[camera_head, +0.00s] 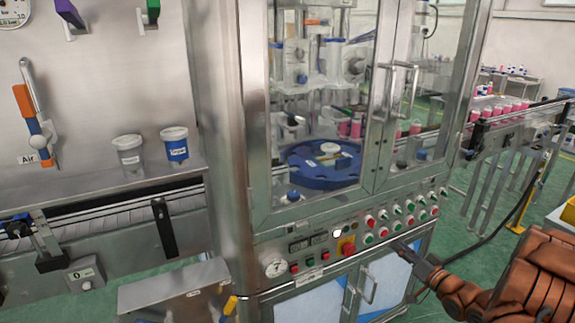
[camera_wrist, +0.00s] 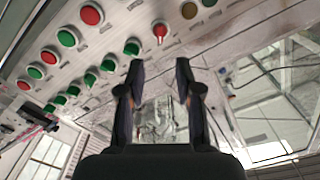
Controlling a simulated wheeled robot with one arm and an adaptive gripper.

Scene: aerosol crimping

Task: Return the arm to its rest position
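My gripper (camera_head: 401,246) is at the lower right in the head view, in front of the crimping machine's control panel (camera_head: 335,243). My orange-brown arm reaches in from the right edge. In the wrist view my gripper (camera_wrist: 159,68) shows two dark fingers standing apart with nothing between them. Rows of red and green buttons (camera_wrist: 68,38) lie on the panel beyond and left of the fingers. A red knob (camera_wrist: 160,31) appears just past the fingertips. I cannot tell whether a fingertip touches the panel.
The glass-doored cabinet (camera_head: 325,100) holds a blue turntable (camera_head: 318,172). A conveyor (camera_head: 520,120) with pink bottles runs off to the right. Two labelled cups (camera_head: 175,148) stand on the left shelf. A black cable (camera_head: 480,240) hangs near my arm. Green floor (camera_head: 450,275) shows below.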

